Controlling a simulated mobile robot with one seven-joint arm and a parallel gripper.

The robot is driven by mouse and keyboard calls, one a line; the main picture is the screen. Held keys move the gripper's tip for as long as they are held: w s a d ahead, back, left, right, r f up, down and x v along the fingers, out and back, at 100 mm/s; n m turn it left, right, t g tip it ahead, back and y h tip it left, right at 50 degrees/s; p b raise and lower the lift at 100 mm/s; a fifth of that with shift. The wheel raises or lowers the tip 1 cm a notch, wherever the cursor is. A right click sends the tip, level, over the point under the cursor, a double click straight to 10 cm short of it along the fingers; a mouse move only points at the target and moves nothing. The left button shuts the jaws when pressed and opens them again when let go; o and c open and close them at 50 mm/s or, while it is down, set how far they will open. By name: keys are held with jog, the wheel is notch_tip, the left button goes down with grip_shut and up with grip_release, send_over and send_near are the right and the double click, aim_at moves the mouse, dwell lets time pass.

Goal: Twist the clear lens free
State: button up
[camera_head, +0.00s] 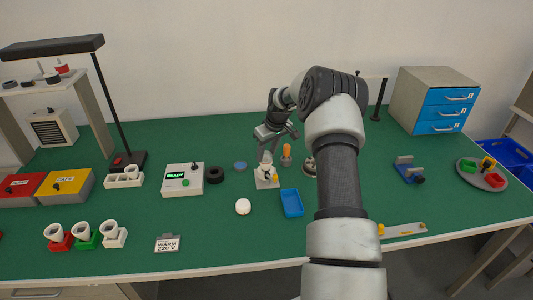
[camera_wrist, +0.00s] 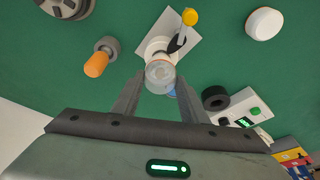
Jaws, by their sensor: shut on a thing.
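The clear lens (camera_wrist: 160,74) is a small, translucent, round cap. It sits on a white fixture (camera_wrist: 157,46) on a pale square plate (camera_wrist: 182,28). In the head view the pale plate (camera_head: 266,183) lies near the middle of the green table. My gripper (camera_wrist: 160,84) comes down over the fixture with one finger on each side of the lens, shut on it. In the head view my gripper (camera_head: 266,153) is over the fixture and hides part of its top. A yellow-knobbed lever (camera_wrist: 189,18) stands beside the fixture on the plate.
An orange-handled thing (camera_head: 287,150) stands close behind right. A blue tray (camera_head: 291,203) is at front right, a white round cap (camera_head: 243,206) at front left. A black ring (camera_head: 215,175) and a box reading READY (camera_head: 183,180) are left.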

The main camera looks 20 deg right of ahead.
jog(key=shift+n+y, duration=0.3)
jog(key=shift+n, duration=0.8)
jog(key=o, duration=1.1)
jog(key=shift+d, duration=0.1)
jog(key=v, duration=1.7)
jog(key=shift+r, duration=0.2)
